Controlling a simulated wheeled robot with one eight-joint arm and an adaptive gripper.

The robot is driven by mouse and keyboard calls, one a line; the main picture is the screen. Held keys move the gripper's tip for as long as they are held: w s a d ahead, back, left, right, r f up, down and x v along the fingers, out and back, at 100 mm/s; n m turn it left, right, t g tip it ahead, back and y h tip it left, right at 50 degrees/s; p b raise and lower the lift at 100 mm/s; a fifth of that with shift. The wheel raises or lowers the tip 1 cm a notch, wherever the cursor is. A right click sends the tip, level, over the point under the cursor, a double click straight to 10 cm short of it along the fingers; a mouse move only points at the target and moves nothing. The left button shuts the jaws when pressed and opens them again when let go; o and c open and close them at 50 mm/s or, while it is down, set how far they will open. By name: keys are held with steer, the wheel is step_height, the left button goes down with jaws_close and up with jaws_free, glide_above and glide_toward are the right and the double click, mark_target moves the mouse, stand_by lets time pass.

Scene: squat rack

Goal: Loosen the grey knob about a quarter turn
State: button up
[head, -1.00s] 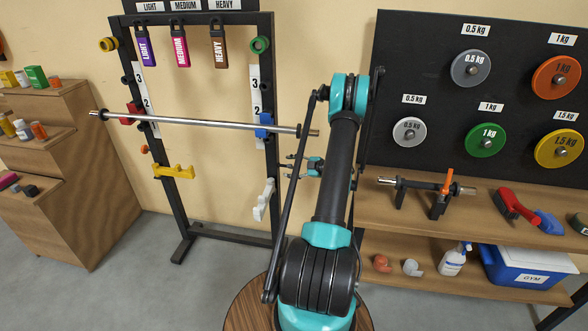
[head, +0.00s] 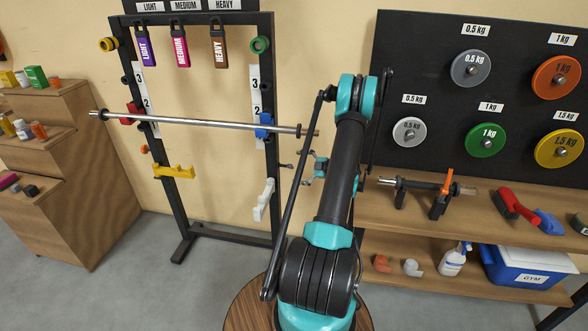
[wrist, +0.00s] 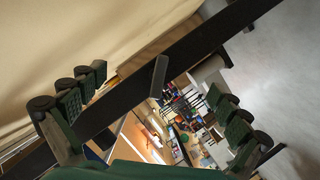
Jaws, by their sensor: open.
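The grey knob (wrist: 158,76) shows in the wrist view as a dark grey elongated bar, tilted a little, against the black upright (wrist: 195,52). In the head view the knob (head: 286,166) is a small grey piece sticking out of the rack's right upright (head: 270,150). My gripper (wrist: 158,108) is open and empty, its two dark green padded fingers spread wide on either side of the knob in the wrist view. In the head view my gripper (head: 301,166) is just right of the knob, apart from it, and partly hidden by my arm.
A silver barbell (head: 210,123) rests across the rack above the gripper, on a red holder (head: 132,113) and a blue holder (head: 265,125). A white hook (head: 264,200) is below. An orange knob (head: 145,149) is on the left upright. A wooden shelf (head: 400,211) stands at right.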

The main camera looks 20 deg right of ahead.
steer(key=shift+s+d, duration=0.55)
steer(key=shift+d, duration=0.3)
steer(key=shift+s+d, duration=0.55)
steer(key=shift+d, duration=0.25)
